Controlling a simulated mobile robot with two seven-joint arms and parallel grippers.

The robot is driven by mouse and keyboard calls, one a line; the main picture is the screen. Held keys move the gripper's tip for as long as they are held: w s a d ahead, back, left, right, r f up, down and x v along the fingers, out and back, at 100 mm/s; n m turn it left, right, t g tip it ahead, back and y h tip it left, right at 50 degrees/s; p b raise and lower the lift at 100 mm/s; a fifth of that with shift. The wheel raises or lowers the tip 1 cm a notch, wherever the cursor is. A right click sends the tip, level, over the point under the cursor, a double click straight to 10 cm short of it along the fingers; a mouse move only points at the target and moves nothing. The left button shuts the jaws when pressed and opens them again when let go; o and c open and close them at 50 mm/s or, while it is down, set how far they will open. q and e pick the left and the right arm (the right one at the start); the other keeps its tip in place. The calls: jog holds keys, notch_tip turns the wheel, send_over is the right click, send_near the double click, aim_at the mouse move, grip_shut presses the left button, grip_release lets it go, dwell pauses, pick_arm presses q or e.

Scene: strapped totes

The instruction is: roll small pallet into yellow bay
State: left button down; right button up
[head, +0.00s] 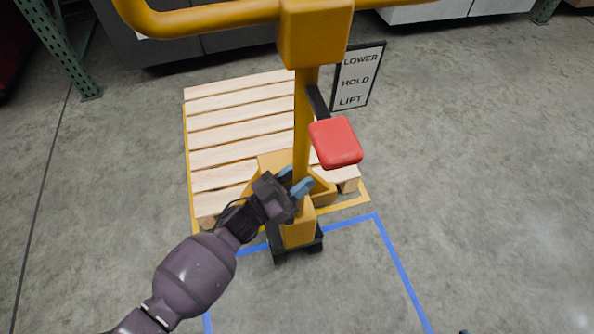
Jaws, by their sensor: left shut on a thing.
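A small pale wooden pallet (235,135) lies within a yellow floor outline (350,203), close to its left and front lines. The outline's far side is hidden. A yellow pallet jack (306,120) stands at the pallet's front side, with its base (298,235) just in front of it. Its forks are mostly hidden by the pallet. My left gripper (294,181) is shut on the lower part of the jack's yellow post, its blue fingertips beside it.
A blue floor outline (395,262) lies in front of the jack. A red pad (335,143) and a LOWER HOLD LIFT sign (358,76) are on the jack. A green rack post (70,55) stands far left. The right floor is clear.

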pick_arm(q)
jog(key=shift+s+d+f, duration=0.1)
jog(key=shift+s, duration=0.15)
jog(key=c, duration=1)
grip_release()
jog(key=shift+o, duration=1.1)
jog(key=shift+w, duration=0.15)
jog(key=shift+s+a+f, duration=0.15)
jog(key=shift+s+a, duration=0.1)
jog(key=shift+a, duration=0.25)
jog(key=v, duration=0.9)
jog(key=shift+s+a+p, duration=0.25)
jog(key=shift+a+p, duration=0.05)
jog(key=shift+p, duration=0.05)
